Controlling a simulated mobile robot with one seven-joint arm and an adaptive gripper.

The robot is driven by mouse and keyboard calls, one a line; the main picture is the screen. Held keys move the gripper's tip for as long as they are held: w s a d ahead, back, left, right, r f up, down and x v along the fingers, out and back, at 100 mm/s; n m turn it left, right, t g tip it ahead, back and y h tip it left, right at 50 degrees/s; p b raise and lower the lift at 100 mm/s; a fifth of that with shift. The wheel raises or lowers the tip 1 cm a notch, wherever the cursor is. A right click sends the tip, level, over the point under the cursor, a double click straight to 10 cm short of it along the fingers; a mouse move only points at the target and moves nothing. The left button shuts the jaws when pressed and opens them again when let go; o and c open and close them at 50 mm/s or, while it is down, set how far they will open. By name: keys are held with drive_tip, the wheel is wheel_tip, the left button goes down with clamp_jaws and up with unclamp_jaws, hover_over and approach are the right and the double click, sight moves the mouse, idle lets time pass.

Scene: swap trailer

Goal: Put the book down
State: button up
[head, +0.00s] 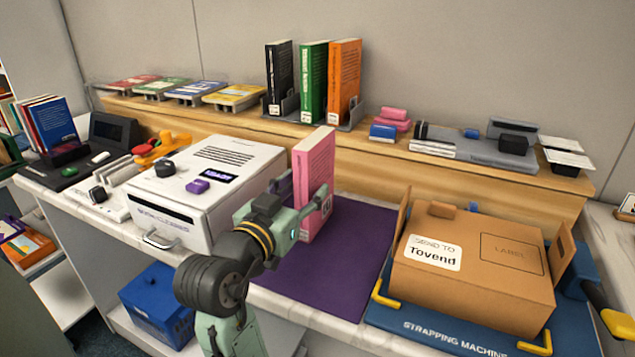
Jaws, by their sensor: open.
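The jaws are open. The fingers are partly hidden by the book and the wrist, and I cannot tell whether they touch it.
A white machine (205,195) stands close on the left. A cardboard box (470,270) sits on the blue strapping machine (440,335) at the right. Black, green (313,80) and orange books stand on the wooden shelf (400,160) behind. The mat's front is clear.

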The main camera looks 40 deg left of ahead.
drive_tip(key=p+x, duration=0.1)
drive_tip(key=x, duration=0.4)
drive_tip(key=shift+w+a+p, duration=0.1)
drive_tip(key=shift+w+p, duration=0.2)
drive_tip(key=shift+p, duration=0.05)
drive_tip(key=shift+c, duration=0.3)
clamp_jaws()
